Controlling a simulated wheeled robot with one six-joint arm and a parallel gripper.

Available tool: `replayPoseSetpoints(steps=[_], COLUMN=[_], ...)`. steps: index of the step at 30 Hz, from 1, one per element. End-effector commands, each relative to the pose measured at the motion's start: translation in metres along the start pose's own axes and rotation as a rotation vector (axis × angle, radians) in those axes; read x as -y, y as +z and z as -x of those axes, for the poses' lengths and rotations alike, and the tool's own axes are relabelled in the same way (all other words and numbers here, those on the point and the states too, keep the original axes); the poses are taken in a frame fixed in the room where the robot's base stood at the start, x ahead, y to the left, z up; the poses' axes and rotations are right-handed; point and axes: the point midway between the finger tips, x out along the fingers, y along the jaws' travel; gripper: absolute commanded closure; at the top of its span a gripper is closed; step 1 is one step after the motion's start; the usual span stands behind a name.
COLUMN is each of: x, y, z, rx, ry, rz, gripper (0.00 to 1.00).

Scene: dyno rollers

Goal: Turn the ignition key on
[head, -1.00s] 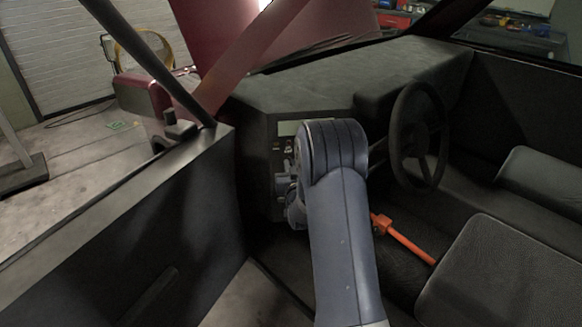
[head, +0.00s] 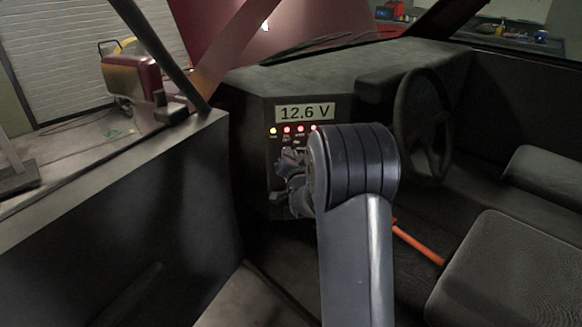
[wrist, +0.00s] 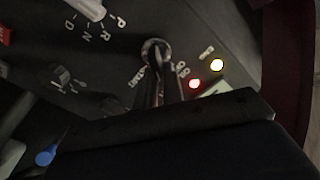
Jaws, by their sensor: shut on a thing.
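The ignition key (wrist: 155,52) shows in the wrist view as a dark piece in a round collar on the black panel, with small printed position labels around it. My gripper (head: 287,163) is at the dash panel in the head view, below the lamps, and is shut on the key. Its dark body fills the bottom of the wrist view and hides part of the key. The display (head: 304,112) reads 12.6 V.
A selector knob (wrist: 88,8) marked P, R, N, D and a smaller knob (wrist: 62,76) sit near the key. The steering wheel (head: 425,125) is right of my arm. The door (head: 120,220) bounds the left.

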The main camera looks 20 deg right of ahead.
Motion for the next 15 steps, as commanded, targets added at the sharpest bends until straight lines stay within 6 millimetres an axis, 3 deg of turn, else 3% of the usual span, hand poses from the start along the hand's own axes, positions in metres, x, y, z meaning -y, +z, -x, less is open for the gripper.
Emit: replayPoseSetpoints(steps=[15], x=[-0.0035], y=[0.0005], z=[-0.0001], rx=[0.000], ry=[0.000], rz=[-0.199], gripper=[1.00])
